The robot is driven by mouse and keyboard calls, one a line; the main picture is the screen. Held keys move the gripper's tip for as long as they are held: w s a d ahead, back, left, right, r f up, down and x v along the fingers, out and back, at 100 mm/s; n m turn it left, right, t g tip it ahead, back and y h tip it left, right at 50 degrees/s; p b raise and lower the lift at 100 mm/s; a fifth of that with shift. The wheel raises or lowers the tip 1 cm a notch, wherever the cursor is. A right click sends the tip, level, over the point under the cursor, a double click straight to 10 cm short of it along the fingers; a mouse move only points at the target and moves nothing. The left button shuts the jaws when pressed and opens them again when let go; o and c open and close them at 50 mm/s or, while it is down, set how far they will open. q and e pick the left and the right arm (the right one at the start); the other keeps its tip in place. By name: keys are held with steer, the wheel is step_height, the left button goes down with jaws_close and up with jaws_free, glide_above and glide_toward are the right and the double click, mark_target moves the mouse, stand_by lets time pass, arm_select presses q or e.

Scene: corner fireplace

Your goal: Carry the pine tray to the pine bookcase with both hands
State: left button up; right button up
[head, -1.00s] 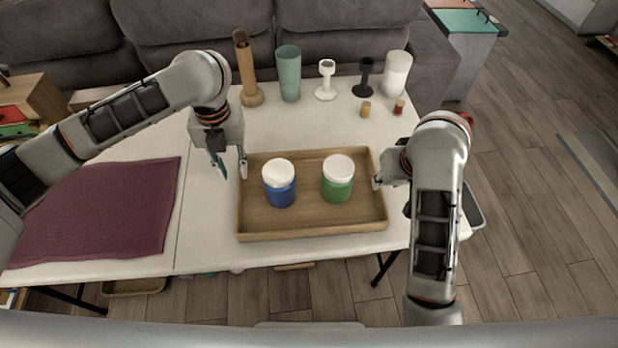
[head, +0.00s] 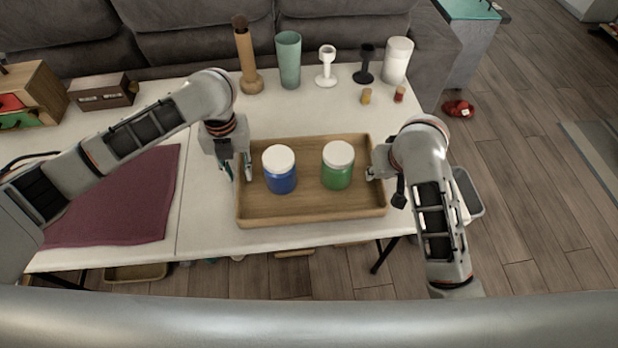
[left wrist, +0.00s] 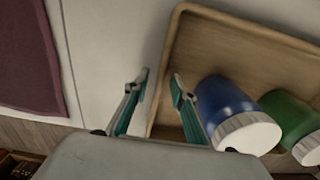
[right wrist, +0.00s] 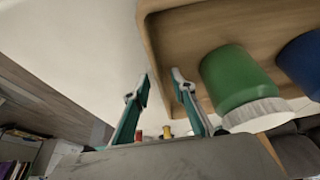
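The pine tray (head: 310,213) lies on the white table and holds a blue jar (head: 281,178) and a green jar (head: 337,172), both white-lidded and upright. My left gripper (head: 238,170) is open at the tray's left wall; in the left wrist view its fingers (left wrist: 157,88) stand apart on either side of the wall line. My right gripper (head: 372,175) is at the right wall; in the right wrist view its open fingers (right wrist: 160,85) are likewise on either side of the rim. I cannot tell whether the fingers touch the wall. I cannot make out a pine bookcase.
A teal cup (head: 289,62), a wooden pepper mill (head: 246,62), two goblets and a white candle (head: 397,61) stand behind the tray. A maroon cloth (head: 125,205) lies to the left. A grey sofa (head: 200,30) is behind the table.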

arm_select(q)
steer(key=shift+f, duration=0.55)
arm_select(e)
steer(key=shift+w+f, duration=0.25)
steer(key=shift+f, duration=0.2)
arm_select(q)
jaws_close()
arm_select(e)
jaws_close()
arm_select(q)
steer(key=shift+r, duration=0.2)
arm_select(e)
steer(key=shift+r, duration=0.2)
